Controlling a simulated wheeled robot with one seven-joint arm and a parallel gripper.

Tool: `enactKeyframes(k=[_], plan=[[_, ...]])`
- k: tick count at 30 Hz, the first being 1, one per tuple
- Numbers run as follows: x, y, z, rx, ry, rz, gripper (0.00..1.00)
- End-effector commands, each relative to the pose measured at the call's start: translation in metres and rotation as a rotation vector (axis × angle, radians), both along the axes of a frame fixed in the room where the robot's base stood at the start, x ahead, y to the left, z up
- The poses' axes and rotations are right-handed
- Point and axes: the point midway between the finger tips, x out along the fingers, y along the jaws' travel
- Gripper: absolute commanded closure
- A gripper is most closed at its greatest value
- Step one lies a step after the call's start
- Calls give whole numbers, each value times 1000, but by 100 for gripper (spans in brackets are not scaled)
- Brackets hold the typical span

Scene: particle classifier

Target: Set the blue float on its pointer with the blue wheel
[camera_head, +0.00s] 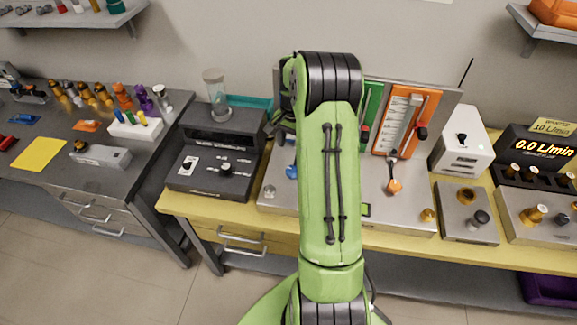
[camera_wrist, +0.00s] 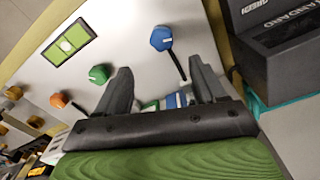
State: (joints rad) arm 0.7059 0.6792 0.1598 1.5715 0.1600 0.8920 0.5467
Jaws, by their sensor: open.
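The blue wheel (camera_wrist: 161,38) is on the sloped metal panel (camera_wrist: 125,35), ahead of my gripper (camera_wrist: 158,66) in the wrist view. A dark rod (camera_wrist: 178,66) runs from near it toward the fingers. My gripper is open, its two dark fingers apart, with nothing seen held. The wheel also shows in the head view (camera_head: 291,172), just left of my green arm. Blue and white stripes (camera_wrist: 172,101) show low between the fingers, seemingly part of a scale. The blue float and its pointer cannot be made out. My arm covers much of the panel in the head view.
A green wheel (camera_wrist: 100,73) and an orange wheel (camera_wrist: 58,100) sit on the same panel, the green one close to one finger. The orange scale (camera_head: 400,120) stands upright right of my arm. A dark box (camera_head: 222,150) stands left of the panel.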

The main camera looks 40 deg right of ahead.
Motion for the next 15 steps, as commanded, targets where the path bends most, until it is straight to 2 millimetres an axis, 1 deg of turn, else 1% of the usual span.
enactKeyframes(k=[1,6,9,12,15], plan=[[0,1,-16,3,3,1,31],[-1,1,-58,3,4,2,31],[0,1,-80,2,3,2,31],[0,1,-96,2,2,2,31],[1,1,-104,0,-1,2,31]])
